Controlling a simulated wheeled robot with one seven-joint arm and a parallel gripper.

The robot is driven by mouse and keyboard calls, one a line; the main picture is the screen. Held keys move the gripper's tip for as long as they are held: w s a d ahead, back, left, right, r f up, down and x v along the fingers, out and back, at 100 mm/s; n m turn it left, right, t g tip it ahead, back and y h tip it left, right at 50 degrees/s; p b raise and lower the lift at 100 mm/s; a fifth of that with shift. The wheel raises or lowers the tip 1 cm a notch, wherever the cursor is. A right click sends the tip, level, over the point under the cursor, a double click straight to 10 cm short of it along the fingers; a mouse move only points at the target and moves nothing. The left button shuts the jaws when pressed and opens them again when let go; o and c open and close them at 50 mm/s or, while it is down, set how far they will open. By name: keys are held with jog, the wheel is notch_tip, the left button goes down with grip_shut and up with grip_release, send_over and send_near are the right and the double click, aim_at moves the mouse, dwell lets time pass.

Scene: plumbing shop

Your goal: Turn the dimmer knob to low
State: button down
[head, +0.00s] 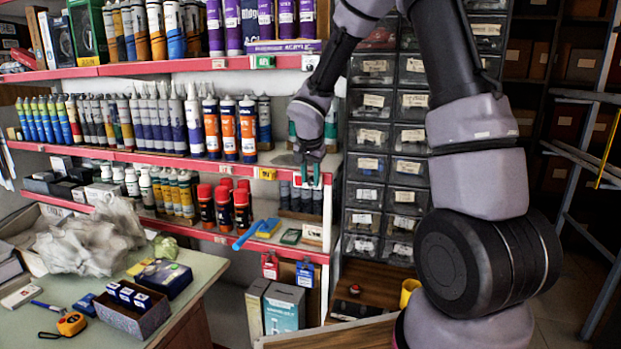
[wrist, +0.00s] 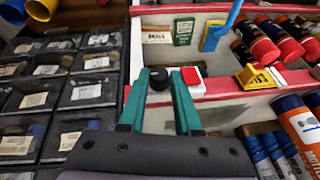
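The black knob (wrist: 158,79) shows in the wrist view at the edge of a shelf, between the tips of my gripper's teal fingers. A small red and white piece (wrist: 190,76) sits just to its right, partly behind the right finger. My gripper (wrist: 160,76) is open, with one finger on each side of the knob; whether either finger touches it I cannot tell. No low or high marking is readable.
Small-parts drawers (head: 384,150) stand close to the right of my gripper. Red-capped bottles (head: 223,208) and a blue-handled brush (head: 248,234) lie to its left. A cluttered workbench (head: 190,262) is at the lower left.

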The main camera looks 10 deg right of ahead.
jog(key=shift+a, duration=0.1)
jog(key=g+h, duration=0.1)
jog(key=h, duration=0.1)
jog(key=a+n+g+h, duration=0.1)
jog(key=h, duration=0.2)
jog(key=n+g+h, duration=0.1)
jog(key=h, duration=0.1)
jog(key=shift+w+a+f+g+h, duration=0.15)
jog(key=shift+w+f+g+h, duration=0.15)
jog(key=shift+w+g, duration=0.1)
jog(key=shift+w+a+f+n+g+h, duration=0.15)
jog(key=shift+n+g+h, duration=0.3)
jog(key=shift+h, duration=0.8)
jog(key=shift+s+f+n+g+h, duration=0.1)
jog(key=shift+f+n+g+h, duration=0.3)
jog(key=shift+h, duration=0.9)
jog(key=shift+w+a+f+n+g+h, duration=0.1)
jog(key=shift+n+g+h, duration=0.35)
jog(key=shift+h, duration=0.8)
jog(key=c, duration=0.9)
grip_release()
